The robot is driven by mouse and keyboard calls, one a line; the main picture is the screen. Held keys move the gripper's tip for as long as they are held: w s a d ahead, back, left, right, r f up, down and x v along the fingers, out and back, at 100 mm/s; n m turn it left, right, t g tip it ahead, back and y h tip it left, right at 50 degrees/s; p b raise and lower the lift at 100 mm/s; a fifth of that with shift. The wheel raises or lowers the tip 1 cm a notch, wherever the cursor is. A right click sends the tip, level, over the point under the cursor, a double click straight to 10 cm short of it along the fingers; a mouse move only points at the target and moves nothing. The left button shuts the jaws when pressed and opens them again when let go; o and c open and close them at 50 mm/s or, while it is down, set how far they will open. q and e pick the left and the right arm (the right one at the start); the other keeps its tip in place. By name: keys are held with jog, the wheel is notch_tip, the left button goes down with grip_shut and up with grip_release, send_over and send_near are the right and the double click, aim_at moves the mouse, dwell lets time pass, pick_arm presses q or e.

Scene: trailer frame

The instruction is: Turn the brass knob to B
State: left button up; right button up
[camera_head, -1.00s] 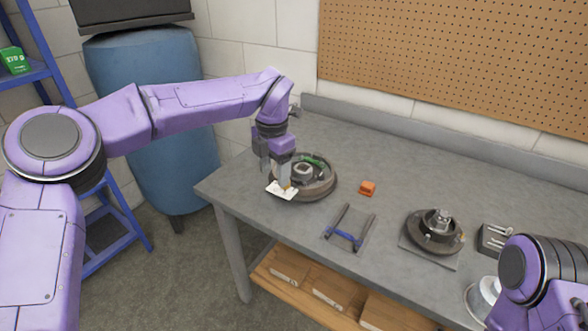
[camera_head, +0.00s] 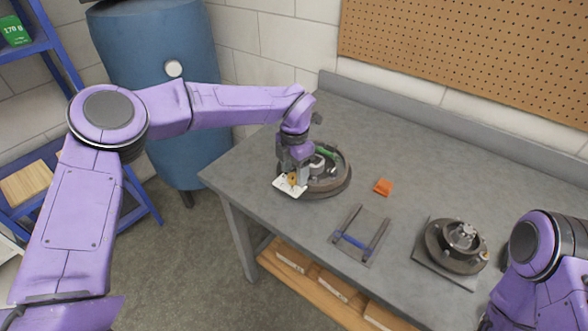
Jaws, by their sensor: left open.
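A white plate (camera_head: 288,190) sits at the front left rim of a round grey drum assembly (camera_head: 336,189) on the bench. A small brass-coloured knob (camera_head: 292,179) shows at the plate, partly covered by my left gripper (camera_head: 292,172). My left gripper is open and points down over the plate and knob. I cannot tell whether its fingers are around the knob or touch it. Any letters on the plate are too small to read. My right arm shows at the right edge, and its gripper is out of view.
A grey frame with a blue bar (camera_head: 352,242) lies nearer the front edge. A round hub on a plate (camera_head: 458,246) stands at the right. A blue barrel (camera_head: 150,80) stands left of the bench (camera_head: 262,165).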

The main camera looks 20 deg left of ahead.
pick_arm(q)
jog(key=shift+f, duration=0.4)
jog(key=shift+s+a+f, duration=0.1)
jog(key=shift+s+a, duration=0.05)
jog(key=c, duration=1)
jog(key=shift+c, duration=0.2)
